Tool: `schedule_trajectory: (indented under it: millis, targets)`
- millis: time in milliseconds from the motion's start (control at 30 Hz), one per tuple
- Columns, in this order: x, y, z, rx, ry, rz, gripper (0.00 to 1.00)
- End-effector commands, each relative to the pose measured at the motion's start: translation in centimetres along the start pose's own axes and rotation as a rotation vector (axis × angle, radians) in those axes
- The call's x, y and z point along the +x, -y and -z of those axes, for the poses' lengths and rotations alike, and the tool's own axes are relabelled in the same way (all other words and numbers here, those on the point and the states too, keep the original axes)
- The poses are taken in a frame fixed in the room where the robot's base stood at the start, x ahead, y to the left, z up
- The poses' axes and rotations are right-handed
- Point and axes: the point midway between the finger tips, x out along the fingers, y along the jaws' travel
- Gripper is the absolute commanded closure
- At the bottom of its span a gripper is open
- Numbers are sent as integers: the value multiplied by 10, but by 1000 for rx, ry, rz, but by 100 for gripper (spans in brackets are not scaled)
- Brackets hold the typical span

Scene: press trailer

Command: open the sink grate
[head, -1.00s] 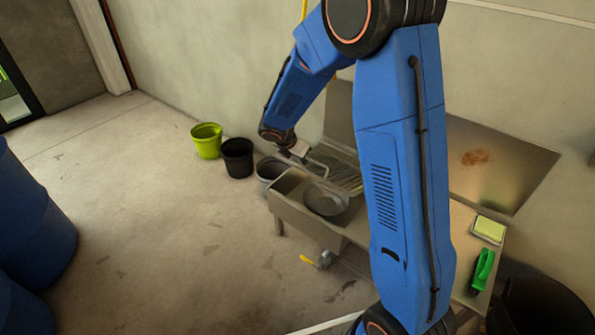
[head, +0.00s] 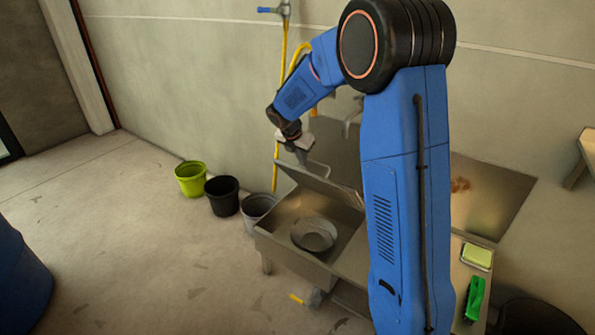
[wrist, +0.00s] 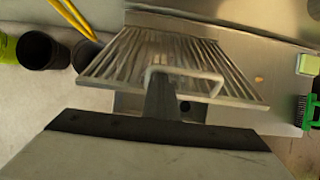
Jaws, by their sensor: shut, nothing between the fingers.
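The sink (head: 290,268) stands against the wall in the head view, its basin exposed. The slatted metal grate (head: 325,187) stands tilted up from the sink towards the wall. In the wrist view the grate (wrist: 120,62) shows its bars and a bent wire handle (wrist: 215,82). My gripper (head: 302,157) is shut with nothing held, at the raised edge of the grate. In the wrist view my gripper (wrist: 162,85) overlaps the handle's loop; I cannot tell whether they touch.
A round grey pan (head: 314,235) lies in the basin. Green (head: 190,179), black (head: 222,196) and grey (head: 257,207) buckets stand left of the sink. A yellow sponge (head: 477,256) and green brush (head: 474,298) lie on the right counter. A tap (head: 350,120) and yellow hose (head: 278,150) are behind.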

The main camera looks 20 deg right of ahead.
Motion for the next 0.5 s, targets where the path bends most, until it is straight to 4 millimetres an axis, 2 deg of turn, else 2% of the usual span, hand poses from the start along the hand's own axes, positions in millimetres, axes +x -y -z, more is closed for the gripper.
schedule_trajectory:
  millis: [33,167,500]
  targets:
    - [-1,0,-10,6,-17,-1,100]
    - [-3,0,-29,4,-68,-2,100]
    - [-3,1,-78,2,-65,-1,100]
